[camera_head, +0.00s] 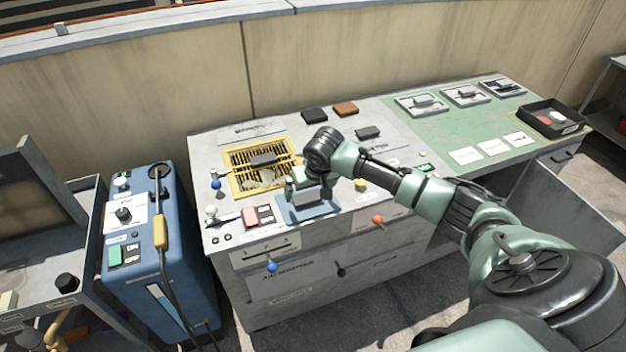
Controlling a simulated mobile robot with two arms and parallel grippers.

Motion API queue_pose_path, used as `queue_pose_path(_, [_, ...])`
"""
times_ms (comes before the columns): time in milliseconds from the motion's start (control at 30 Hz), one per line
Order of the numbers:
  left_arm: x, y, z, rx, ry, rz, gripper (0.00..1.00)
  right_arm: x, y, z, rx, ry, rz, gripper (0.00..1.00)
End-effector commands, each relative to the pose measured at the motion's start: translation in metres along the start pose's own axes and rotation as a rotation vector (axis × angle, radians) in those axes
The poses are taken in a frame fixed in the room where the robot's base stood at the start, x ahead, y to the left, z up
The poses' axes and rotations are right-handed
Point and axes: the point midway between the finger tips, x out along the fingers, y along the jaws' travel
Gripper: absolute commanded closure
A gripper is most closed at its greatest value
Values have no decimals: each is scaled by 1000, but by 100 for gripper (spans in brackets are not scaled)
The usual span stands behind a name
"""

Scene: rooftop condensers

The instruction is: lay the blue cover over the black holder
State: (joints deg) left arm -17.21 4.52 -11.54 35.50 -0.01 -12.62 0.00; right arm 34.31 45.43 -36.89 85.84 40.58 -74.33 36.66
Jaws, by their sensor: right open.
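A flat blue piece (325,208), which looks like the blue cover, lies near the front edge of the grey worktop, with a grey block on its top. My right gripper (308,192) is open just above this block and partly hides it. I cannot tell whether the fingers touch it. A flat black piece (315,115), possibly the black holder, lies at the back of the worktop, apart from the gripper. My left gripper is not in view.
A yellow-framed grille (236,172) lies left of my gripper. A brown piece (345,108) and a dark grey block (368,132) are at the back. A black tray (540,121) stands on the green mat (437,136) at right. Small knobs line the front.

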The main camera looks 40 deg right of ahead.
Motion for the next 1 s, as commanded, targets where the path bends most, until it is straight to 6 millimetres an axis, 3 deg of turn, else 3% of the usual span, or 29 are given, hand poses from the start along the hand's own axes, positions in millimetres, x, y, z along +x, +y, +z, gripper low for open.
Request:
queue_pose_path(200, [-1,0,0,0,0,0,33,-49,0,-1,-1,3,0,0])
queue_pose_path(400, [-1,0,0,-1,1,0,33,-76,0,0,0,1,0,0])
queue_pose_path(1000, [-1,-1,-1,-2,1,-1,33,-84,0,0,0,0,0,0])
